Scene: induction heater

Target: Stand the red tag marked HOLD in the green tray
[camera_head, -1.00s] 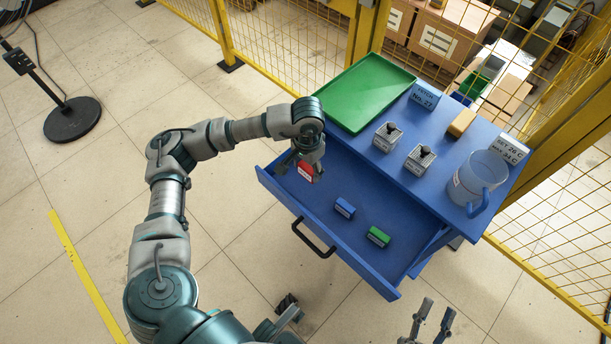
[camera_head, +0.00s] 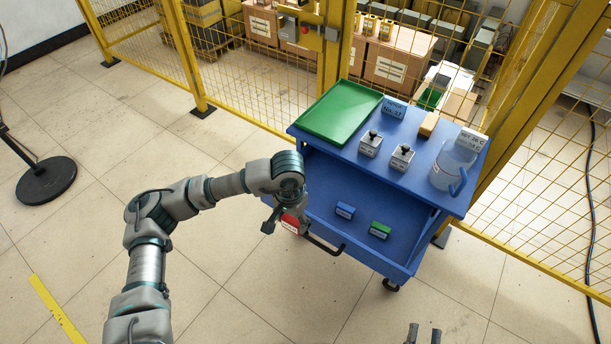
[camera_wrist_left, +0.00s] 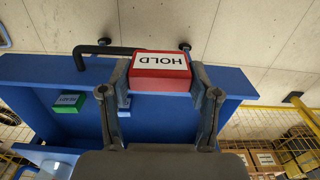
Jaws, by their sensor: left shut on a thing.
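The red tag marked HOLD (camera_head: 290,223) is in my left gripper (camera_head: 285,215), which is shut on it. In the left wrist view the red tag (camera_wrist_left: 160,80) sits between the two fingers (camera_wrist_left: 161,74), its white HOLD label showing. In the head view it appears over the left end of the open drawer's front, left of the black handle. The green tray (camera_head: 340,117) lies on the left of the blue cart's top, with nothing in it. It is farther back than my left gripper. My right gripper (camera_head: 424,334) shows at the bottom edge, its fingers apart and empty.
The open drawer (camera_head: 350,235) holds a blue tag (camera_head: 345,210) and a green tag (camera_head: 380,230). Yellow mesh fencing (camera_head: 260,75) stands behind.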

